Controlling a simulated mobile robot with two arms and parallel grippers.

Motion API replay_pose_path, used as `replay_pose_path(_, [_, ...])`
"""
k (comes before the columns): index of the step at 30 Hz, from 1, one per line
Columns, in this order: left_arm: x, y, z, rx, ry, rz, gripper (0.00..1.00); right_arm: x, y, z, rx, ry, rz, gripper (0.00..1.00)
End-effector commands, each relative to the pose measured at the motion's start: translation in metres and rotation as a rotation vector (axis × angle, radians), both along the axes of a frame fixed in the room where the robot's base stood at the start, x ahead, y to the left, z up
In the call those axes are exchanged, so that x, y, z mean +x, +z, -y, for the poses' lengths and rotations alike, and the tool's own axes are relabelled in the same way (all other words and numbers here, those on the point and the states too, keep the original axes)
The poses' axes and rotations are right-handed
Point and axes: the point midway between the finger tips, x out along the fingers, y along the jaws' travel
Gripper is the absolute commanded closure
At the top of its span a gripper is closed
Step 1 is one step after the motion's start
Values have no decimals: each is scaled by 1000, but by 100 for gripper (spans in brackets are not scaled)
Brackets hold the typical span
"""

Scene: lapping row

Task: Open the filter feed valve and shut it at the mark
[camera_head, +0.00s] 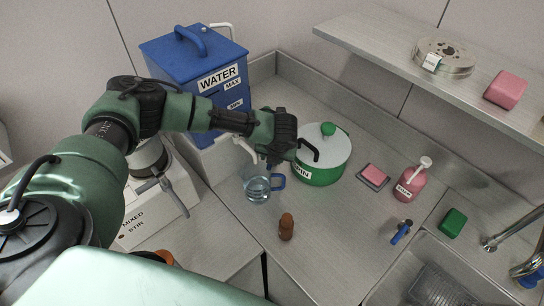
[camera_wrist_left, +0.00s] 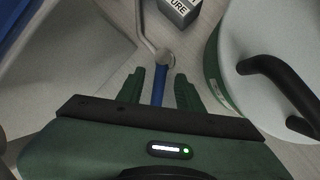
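The blue water filter tank (camera_head: 195,60) with WATER and MAX labels stands at the back left. Its feed valve shows in the left wrist view as a metal pipe and hub with a blue lever (camera_wrist_left: 158,92). My left gripper (camera_head: 275,158) is by the tank's front right, and in the left wrist view (camera_wrist_left: 160,88) its green fingers stand either side of the lever, apparently with gaps. A clear jug (camera_head: 257,188) with a blue handle stands below the gripper, with bluish water in it. Its mark and any running stream are not discernible. My right gripper is not in view.
A green pot with a white lid (camera_head: 328,160) stands right of the gripper. A brown bottle (camera_head: 286,227), pink sponge (camera_head: 375,173), pink pump bottle (camera_head: 411,182), blue-handled tool (camera_head: 401,232) and green block (camera_head: 453,222) are on the counter. A shelf (camera_head: 375,33) overhangs at right.

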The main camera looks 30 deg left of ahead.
Motion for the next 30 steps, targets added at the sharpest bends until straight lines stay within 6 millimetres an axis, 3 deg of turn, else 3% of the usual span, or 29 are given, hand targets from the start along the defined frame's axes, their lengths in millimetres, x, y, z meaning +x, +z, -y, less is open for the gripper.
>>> replay_pose_path(8, [-3, 7, 3, -2, 0, 0, 64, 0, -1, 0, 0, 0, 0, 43])
replay_pose_path(21, [-22, 65, 21, -1, 0, -1, 64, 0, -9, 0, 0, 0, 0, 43])
replay_pose_path(30, [-24, 71, 22, 0, 0, 0, 64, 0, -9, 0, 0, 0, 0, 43])
